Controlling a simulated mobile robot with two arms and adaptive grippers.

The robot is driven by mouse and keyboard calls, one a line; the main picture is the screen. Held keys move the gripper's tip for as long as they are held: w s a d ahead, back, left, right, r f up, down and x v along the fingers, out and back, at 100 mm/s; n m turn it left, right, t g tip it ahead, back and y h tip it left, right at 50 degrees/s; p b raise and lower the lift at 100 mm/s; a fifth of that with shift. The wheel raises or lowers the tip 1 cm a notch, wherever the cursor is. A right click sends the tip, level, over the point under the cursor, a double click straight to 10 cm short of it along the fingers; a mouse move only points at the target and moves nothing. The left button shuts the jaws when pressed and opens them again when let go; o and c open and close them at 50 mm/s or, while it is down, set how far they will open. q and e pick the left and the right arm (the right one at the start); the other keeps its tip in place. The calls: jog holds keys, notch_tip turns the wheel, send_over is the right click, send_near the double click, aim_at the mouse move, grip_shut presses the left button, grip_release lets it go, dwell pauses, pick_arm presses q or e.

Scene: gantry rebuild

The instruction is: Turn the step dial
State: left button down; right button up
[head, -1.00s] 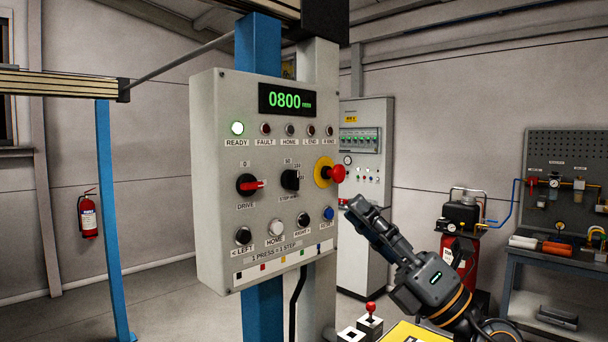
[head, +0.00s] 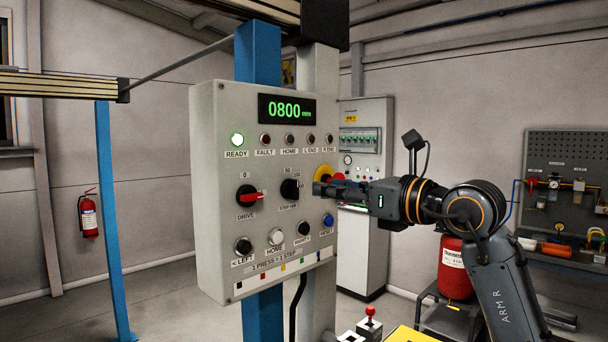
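The step dial (head: 289,189) is a black knob in the middle of the grey control panel (head: 212,160), with numbers around it and a label below. My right gripper (head: 318,188) points left at the panel, just right of the dial. Its fingers look close together, but I cannot tell whether they are shut or whether they touch the dial. It partly covers the red emergency button (head: 338,178) and its yellow surround. My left gripper is not in view.
The red-handled DRIVE switch (head: 248,197) is left of the dial. Push buttons, including a blue one (head: 328,220), sit below. A small red-topped joystick (head: 370,311) stands at the bottom.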

aim_at(298, 182)
jog(key=p+x, duration=0.2)
jog(key=x, duration=0.4)
jog(key=shift+w+a+r, duration=0.1)
jog(key=shift+w+a, duration=0.05)
jog(key=shift+w+a+p, duration=0.35)
jog(key=shift+w+a, duration=0.1)
grip_shut()
